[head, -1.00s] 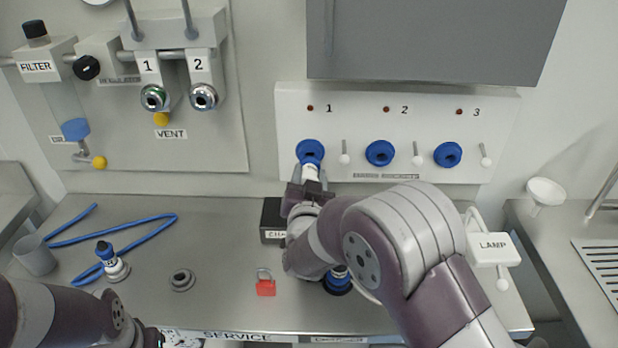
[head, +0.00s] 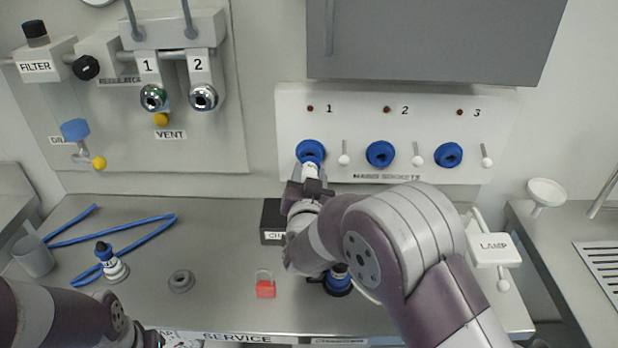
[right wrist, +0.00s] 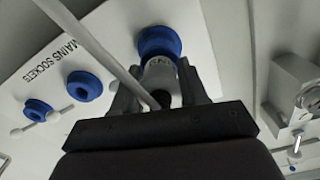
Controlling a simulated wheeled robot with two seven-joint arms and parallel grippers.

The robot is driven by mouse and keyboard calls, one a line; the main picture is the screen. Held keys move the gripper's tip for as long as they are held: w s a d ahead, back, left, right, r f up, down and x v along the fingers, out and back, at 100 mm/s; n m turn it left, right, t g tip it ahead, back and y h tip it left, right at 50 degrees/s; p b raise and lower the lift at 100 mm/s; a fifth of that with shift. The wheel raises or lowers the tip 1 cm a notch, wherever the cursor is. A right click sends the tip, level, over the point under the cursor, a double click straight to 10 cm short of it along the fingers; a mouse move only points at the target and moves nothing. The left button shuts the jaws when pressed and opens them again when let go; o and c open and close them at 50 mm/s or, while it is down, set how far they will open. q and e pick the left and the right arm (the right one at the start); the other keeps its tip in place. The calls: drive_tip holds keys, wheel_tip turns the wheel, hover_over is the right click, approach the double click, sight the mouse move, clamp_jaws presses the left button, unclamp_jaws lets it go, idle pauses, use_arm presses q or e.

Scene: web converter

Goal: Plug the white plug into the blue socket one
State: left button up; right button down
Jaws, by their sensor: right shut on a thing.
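The blue socket one (head: 311,151) is on the white mains panel, below the digit 1. My right gripper (head: 311,183) is just below and in front of it, shut on the white plug (head: 310,171). In the right wrist view the white plug (right wrist: 160,80) sits between the fingers of the right gripper (right wrist: 157,92), its front end at the blue socket one (right wrist: 159,42). I cannot tell how deep the plug is in the socket. A pale cable crosses the wrist view. My left arm shows at the lower left; its fingertips are not in view.
Blue sockets two (head: 380,154) and three (head: 448,155) are to the right, with white levers beside them. A grey cabinet (head: 430,40) hangs above.

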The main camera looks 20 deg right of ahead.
drive_tip(key=shift+b+x, duration=0.35)
drive_tip(key=shift+x, duration=0.85)
drive_tip(key=shift+w+r, duration=0.1)
idle(0.6)
drive_tip(key=c, duration=0.5)
unclamp_jaws()
drive_tip(key=shift+s+a, duration=0.1)
drive_tip(key=shift+s, duration=0.3)
drive_tip(key=b+v, duration=0.1)
drive_tip(key=v, duration=1)
drive_tip(key=shift+s+b, duration=0.3)
drive_tip(key=shift+s, duration=0.05)
